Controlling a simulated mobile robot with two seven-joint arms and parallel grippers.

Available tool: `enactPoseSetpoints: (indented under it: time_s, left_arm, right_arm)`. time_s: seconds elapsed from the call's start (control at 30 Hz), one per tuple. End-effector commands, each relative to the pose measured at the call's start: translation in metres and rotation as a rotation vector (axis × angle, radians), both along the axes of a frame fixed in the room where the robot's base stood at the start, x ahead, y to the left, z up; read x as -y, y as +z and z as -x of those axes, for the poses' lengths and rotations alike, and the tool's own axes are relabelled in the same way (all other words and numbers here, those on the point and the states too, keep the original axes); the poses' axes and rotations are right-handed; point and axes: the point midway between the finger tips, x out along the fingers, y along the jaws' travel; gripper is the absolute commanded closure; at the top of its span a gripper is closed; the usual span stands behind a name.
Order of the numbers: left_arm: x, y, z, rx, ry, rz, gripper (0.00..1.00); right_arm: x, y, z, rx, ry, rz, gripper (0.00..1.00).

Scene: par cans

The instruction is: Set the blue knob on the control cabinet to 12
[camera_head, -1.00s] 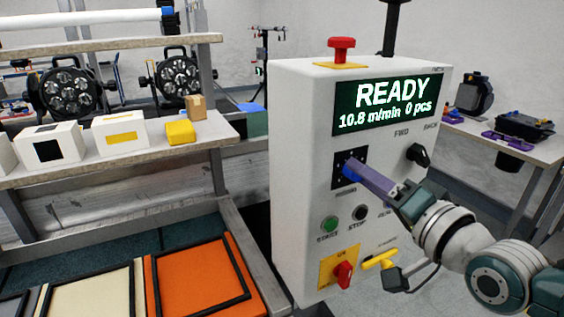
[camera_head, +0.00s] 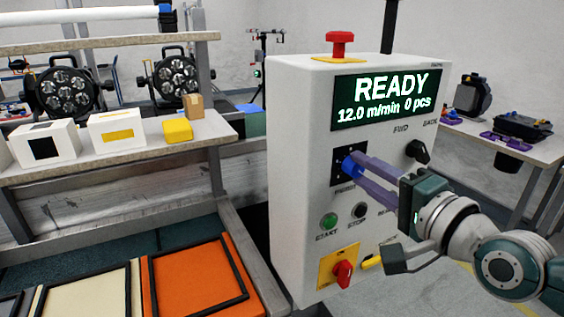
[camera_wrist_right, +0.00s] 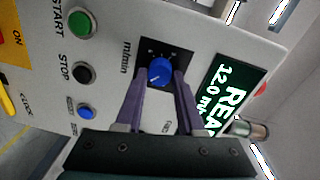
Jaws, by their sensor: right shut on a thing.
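The white control cabinet (camera_head: 302,170) stands right of centre in the head view. Its display (camera_head: 388,100) reads READY, 12.0 m/min, 0 pcs. The blue knob (camera_head: 349,169) sits on a black dial plate on the cabinet's front, partly hidden by my fingers. In the right wrist view the knob (camera_wrist_right: 160,71) shows with a white pointer mark, a purple finger on either side. My right gripper (camera_head: 358,172) is shut on the knob. My left gripper is in neither view.
Below the knob are a green START button (camera_head: 329,221), a black STOP button (camera_head: 359,211) and a red switch (camera_head: 343,272) on a yellow plate. A black FWD/BACK selector (camera_head: 418,151) is to the right. A red emergency button (camera_head: 340,42) tops the cabinet.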

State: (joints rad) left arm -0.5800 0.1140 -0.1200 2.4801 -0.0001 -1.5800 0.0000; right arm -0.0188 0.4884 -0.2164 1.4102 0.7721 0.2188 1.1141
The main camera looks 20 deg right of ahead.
Motion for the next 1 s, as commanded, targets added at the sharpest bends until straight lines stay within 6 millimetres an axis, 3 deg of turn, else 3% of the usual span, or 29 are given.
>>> enactPoseSetpoints:
  time_s: [0.27, 0.3, 0.57, 0.83, 1.0]
  left_arm:
    - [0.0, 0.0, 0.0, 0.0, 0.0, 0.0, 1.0]
    - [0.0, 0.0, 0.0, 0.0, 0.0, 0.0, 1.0]
    - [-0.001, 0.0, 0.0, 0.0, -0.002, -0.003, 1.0]
    - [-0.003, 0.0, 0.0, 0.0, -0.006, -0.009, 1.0]
    - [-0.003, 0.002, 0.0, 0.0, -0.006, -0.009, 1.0]
  right_arm:
    - [0.0, 0.0, 0.0, 0.0, 0.0, -0.004, 1.0]
    - [0.0, 0.0, 0.0, 0.0, 0.0, -0.004, 0.61]
    - [0.0, 0.0, 0.0, 0.0, 0.0, -0.002, 0.32]
    - [0.0, 0.0, 0.001, 0.0, 0.0, -0.001, 0.32]
    - [0.001, 0.0, 0.017, -0.002, 0.0, -0.002, 0.32]
